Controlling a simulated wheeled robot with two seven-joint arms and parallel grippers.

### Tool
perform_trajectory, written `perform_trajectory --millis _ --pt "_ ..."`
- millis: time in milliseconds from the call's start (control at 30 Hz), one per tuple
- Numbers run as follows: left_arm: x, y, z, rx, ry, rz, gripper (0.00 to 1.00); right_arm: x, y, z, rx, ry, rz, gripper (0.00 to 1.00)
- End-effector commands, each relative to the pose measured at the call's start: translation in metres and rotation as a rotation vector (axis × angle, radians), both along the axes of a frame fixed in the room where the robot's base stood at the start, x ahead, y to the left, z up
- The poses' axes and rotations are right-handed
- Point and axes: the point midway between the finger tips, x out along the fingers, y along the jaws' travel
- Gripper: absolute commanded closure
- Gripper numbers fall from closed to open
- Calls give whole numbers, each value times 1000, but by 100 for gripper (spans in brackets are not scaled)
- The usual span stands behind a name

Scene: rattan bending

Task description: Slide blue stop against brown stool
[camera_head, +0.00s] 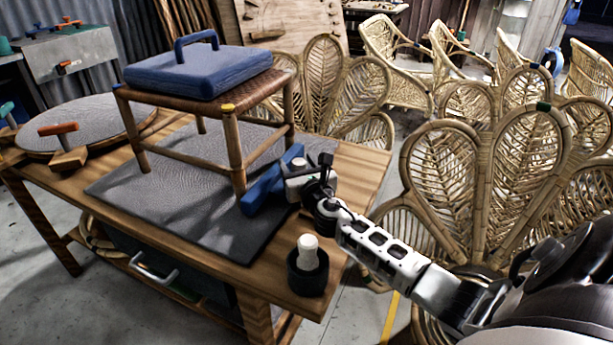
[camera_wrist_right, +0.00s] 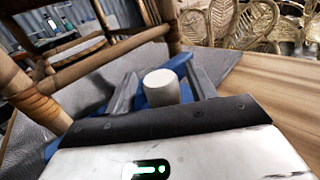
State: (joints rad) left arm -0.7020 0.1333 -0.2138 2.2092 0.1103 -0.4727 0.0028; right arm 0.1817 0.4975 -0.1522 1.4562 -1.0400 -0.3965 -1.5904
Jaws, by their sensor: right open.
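The brown stool (camera_head: 230,150) stands upright on a grey mat on the table, with a blue pad (camera_head: 200,70) on its woven seat. The blue stop (camera_head: 262,190) is a long bar on the mat beside the stool's near right leg; I cannot tell whether they touch. My right gripper (camera_head: 298,172) is open at the stop's right side. In the right wrist view its fingers stand either side of a white knob (camera_wrist_right: 161,88), with the blue stop (camera_wrist_right: 183,66) partly hidden behind. Stool legs (camera_wrist_right: 28,90) show at left there. My left gripper is not in view.
The wooden table (camera_head: 345,185) has a black cup-like holder with a white knob (camera_head: 308,264) near its front right corner. A round board (camera_head: 85,125) and an orange-handled tool (camera_head: 62,140) lie at left. Rattan chairs (camera_head: 480,175) stand behind and right.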

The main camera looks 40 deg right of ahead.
Motion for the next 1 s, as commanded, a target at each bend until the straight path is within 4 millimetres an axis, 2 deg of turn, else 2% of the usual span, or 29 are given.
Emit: perform_trajectory --millis 300,500,667,1000 --pt "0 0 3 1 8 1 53 -66 22 0 1 3 2 44" --pt "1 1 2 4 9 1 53 -91 30 0 2 2 1 44" --pt "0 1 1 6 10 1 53 -98 32 0 0 0 -1 44" --pt "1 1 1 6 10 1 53 -98 32 0 1 0 0 44"
